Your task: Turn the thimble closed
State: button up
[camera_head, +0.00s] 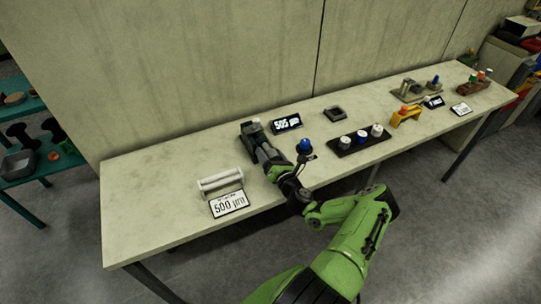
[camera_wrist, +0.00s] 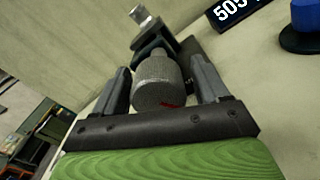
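The thimble (camera_wrist: 158,85) is a grey knurled cylinder with a red mark near its end, in the middle of the wrist view. It belongs to a dark micrometer device (camera_head: 248,131) on the bench, with a light metal piece at its far end (camera_wrist: 140,14). My gripper (camera_wrist: 160,65) has one finger on each side of the thimble, with narrow gaps showing, so it looks open around it. In the head view my gripper (camera_head: 268,155) hides most of the thimble. A dark display (camera_head: 287,123) behind reads about 505 µm.
A white card (camera_head: 229,203) reading 500 µm stands by a white spool holder (camera_head: 219,183) at the bench front. A blue knob (camera_head: 304,145) stands close right of my gripper. Further right are a black tray (camera_head: 345,151) of knobs and an orange bracket (camera_head: 405,116).

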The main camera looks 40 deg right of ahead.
jog(key=shift+s, duration=0.1)
jog(key=v, duration=1.5)
jog(key=shift+s+p, duration=0.25)
jog(key=shift+p, duration=0.05)
jog(key=shift+a+r, duration=0.1)
jog(key=shift+a, duration=0.05)
